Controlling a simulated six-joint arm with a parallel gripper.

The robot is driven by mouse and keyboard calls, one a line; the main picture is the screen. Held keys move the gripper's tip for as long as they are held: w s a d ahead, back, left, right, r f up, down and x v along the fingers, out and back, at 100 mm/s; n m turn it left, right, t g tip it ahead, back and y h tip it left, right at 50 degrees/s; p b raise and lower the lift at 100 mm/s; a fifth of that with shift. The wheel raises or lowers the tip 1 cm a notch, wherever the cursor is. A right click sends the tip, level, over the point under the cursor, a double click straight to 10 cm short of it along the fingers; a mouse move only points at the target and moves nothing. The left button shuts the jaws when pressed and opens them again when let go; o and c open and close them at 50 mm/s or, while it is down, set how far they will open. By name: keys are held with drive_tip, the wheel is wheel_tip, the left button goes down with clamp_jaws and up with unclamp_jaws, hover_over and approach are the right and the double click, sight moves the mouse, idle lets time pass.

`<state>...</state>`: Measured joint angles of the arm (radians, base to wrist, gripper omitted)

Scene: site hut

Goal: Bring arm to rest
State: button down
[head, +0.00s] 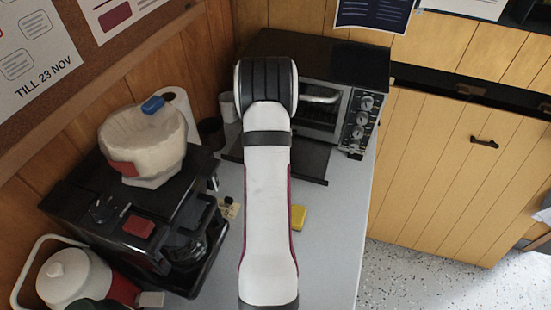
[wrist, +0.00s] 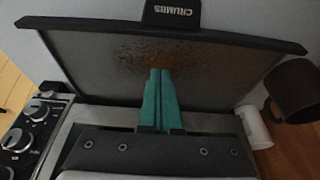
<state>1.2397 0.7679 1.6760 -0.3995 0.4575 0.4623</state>
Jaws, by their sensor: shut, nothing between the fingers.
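My gripper (wrist: 160,74) shows in the wrist view with its two teal fingers together and nothing between them. The fingertips are over a dark crumb tray (wrist: 95,62) with brown crumbs on it and a tab marked CRUMBS (wrist: 172,13). I cannot tell the gap between fingertips and tray. In the head view my white arm reaches up the middle of the picture and hides the gripper. The tray also shows in the head view (head: 312,160), sticking out at the front of the black toaster oven (head: 345,62).
The grey counter (head: 330,225) holds a yellow sponge (head: 298,217) right of my arm.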

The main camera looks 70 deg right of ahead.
drive_tip(key=v, duration=0.9)
drive_tip(key=s+a+r+n+g+y, duration=0.1)
drive_tip(key=s+a+r+n+g, duration=0.15)
drive_tip(key=a+n, duration=0.35)
drive_tip(key=s+a+r+n+g+y, duration=0.1)
drive_tip(key=s+a+r+n+g, duration=0.1)
drive_tip(key=s+a+n, duration=0.35)
drive_tip(key=s+a+r+n+g+y, duration=0.1)
drive_tip(key=s+a+r+n+g, duration=0.15)
drive_tip(key=a, duration=0.55)
drive_tip(key=w+a+t+y, duration=0.1)
drive_tip(key=w+a+t, duration=0.2)
drive_tip(key=a, duration=1.1)
drive_tip(key=w+a+r+m+t+y, duration=0.1)
drive_tip(key=w+a+t, duration=0.2)
drive_tip(key=a, duration=1.2)
drive_tip(key=w, duration=0.3)
drive_tip(key=shift+w+a+r+m+t+y, duration=0.2)
drive_tip(key=shift+r+m+t+y, duration=0.1)
drive_tip(key=shift+t, duration=0.1)
